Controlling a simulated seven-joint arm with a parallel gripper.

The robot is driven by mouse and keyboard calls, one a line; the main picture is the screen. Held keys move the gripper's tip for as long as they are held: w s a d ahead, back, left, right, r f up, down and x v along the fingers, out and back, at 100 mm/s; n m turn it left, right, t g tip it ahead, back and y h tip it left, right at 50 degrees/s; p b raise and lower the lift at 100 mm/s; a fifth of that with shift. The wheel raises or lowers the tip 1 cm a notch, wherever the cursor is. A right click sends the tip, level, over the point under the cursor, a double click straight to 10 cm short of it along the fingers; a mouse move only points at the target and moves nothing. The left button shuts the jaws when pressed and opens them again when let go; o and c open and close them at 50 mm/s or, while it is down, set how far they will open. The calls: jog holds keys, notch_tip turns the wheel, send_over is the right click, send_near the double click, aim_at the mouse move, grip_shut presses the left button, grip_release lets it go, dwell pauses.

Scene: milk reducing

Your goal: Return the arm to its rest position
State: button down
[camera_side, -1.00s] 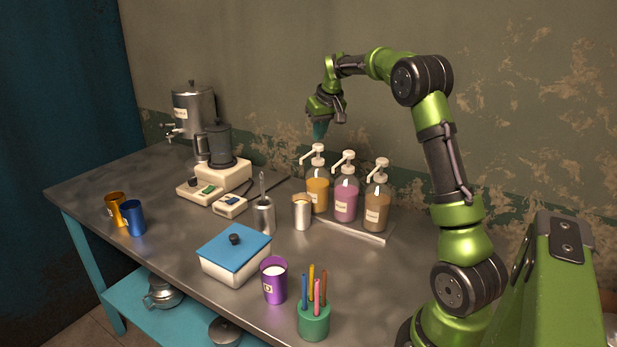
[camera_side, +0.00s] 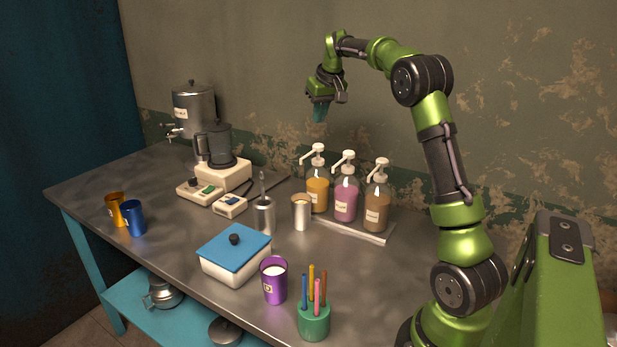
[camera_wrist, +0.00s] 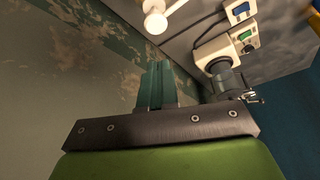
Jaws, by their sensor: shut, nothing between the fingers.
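My gripper (camera_side: 319,114) hangs in the air above the pump bottles, its teal fingers pointing down. The fingers are together and hold nothing. In the wrist view, my gripper (camera_wrist: 155,85) shows its teal fingers close together, with the wall behind them. My arm is bent over, reaching from its base at the right of the side view. Nothing touches the gripper.
Below stand pump bottles with amber (camera_side: 317,194), pink (camera_side: 345,202) and brown (camera_side: 376,212) contents on a tray (camera_side: 372,236).

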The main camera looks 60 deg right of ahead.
jog(key=shift+r, duration=0.5)
jog(key=s+a+f+t+y, duration=0.1)
jog(key=s+a, duration=0.6)
jog(key=a, duration=0.5)
jog(key=s+a+f+n+t+y, duration=0.1)
jog(key=s+a+f, duration=0.1)
jog(key=s+a, duration=0.5)
jog(key=s+a+f+n+t+y, duration=0.1)
jog(key=s+a, duration=0.6)
jog(key=a, duration=1)
jog(key=shift+f+y, duration=0.6)
jog(key=shift+f, duration=0.05)
